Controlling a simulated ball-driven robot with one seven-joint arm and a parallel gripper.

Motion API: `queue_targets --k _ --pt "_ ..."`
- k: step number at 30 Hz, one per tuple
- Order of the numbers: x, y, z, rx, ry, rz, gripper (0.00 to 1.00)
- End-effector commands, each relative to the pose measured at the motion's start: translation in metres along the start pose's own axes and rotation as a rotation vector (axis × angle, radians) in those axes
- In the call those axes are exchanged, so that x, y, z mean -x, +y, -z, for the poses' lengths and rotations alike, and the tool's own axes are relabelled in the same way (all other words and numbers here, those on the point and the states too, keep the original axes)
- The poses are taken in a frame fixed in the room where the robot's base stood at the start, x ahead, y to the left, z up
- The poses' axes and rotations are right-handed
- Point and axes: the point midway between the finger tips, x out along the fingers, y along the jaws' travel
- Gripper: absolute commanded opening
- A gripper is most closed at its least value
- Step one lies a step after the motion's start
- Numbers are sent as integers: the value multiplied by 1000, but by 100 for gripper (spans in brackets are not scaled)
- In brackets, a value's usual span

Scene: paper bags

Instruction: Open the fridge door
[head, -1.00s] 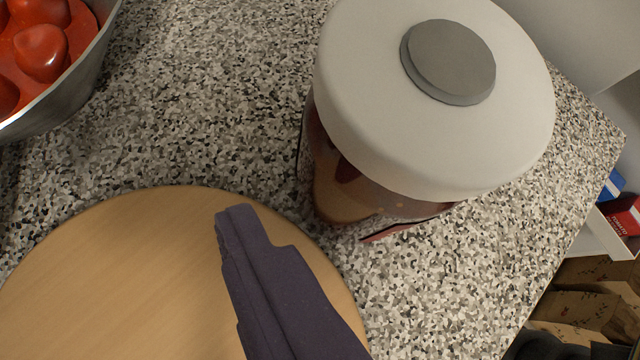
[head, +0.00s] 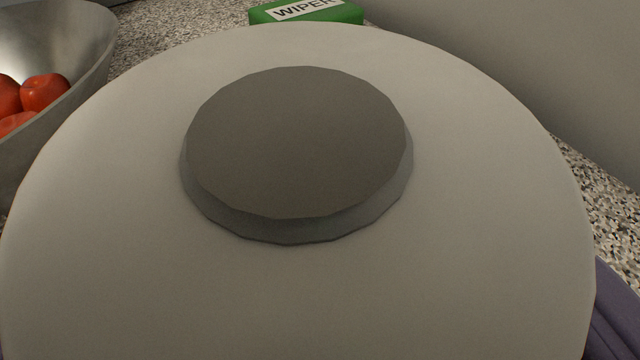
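The fridge and its door are not in view. A large white round lid (head: 480,230) with a flat grey knob (head: 295,145) fills most of the view, very close to the camera. Dark purple parts of my gripper (head: 618,315) show at the lower right edge, and a sliver shows at the lower left corner. The lid hides the rest, including the fingertips, so I cannot tell how far the fingers are apart or whether they touch the jar under the lid.
A metal bowl (head: 75,45) with red fruit (head: 45,92) stands at the left. A green box marked WIPER (head: 345,13) is behind the lid. Speckled countertop (head: 170,30) shows at the back and right. A plain grey surface (head: 530,60) rises at the right.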

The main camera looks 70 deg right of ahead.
Motion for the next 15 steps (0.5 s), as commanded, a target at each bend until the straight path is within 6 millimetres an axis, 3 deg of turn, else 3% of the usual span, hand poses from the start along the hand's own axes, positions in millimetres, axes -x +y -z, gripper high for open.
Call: queue_targets --k 9,15 --pt "-9 0 0 -1 -1 1 100" --pt "-9 0 0 -1 -1 1 54"
